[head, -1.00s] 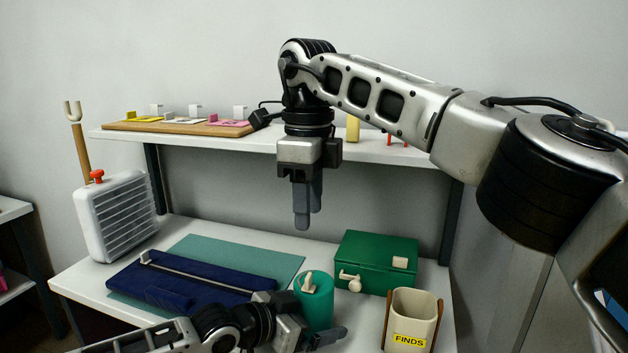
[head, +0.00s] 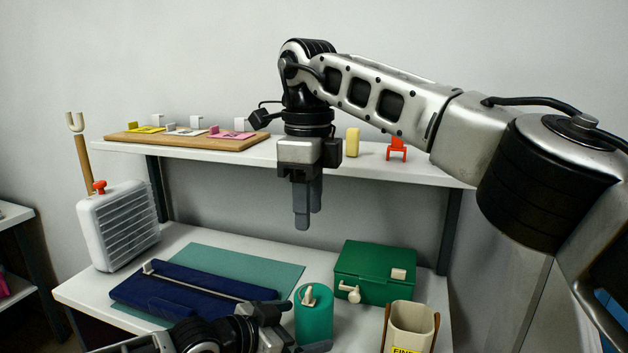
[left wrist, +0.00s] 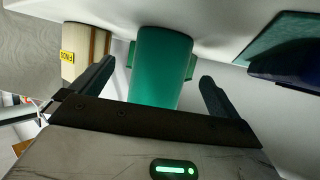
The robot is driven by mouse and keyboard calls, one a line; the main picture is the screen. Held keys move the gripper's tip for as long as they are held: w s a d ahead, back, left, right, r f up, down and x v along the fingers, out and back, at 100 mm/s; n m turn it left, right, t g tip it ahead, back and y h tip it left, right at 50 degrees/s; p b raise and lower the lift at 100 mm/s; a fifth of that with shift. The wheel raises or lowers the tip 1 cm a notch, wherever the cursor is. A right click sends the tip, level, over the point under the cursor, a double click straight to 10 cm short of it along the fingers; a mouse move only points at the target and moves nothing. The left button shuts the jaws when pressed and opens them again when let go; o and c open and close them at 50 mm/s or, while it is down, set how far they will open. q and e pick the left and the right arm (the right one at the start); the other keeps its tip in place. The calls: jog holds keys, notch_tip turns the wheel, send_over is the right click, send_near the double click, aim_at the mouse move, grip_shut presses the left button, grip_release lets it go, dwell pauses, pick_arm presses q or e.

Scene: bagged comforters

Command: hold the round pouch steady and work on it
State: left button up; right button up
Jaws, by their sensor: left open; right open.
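The round pouch appears to be the green upright cylinder (head: 314,321) with a cream tab on top, on the lower shelf in the head view. It also shows in the left wrist view (left wrist: 158,65), between the two spread fingers. My left gripper (left wrist: 157,72) is open and faces it, with a gap visible on each side. I cannot tell how far the fingers reach around it. In the head view the left gripper is low at the bottom edge, partly cut off. My right gripper (head: 303,215) is open and empty, pointing down in the air above the lower shelf.
A green box (head: 375,272) stands behind right of the cylinder, and a cream FINDS holder (head: 411,325) to its right. A dark blue folded item (head: 185,290) lies on a teal mat (head: 240,264) at left. The upper shelf (head: 375,165) runs behind my right gripper.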

pick_arm(q)
jog(key=shift+p+v, duration=0.35)
jog(key=shift+v, duration=0.55)
jog(key=shift+r, duration=0.1)
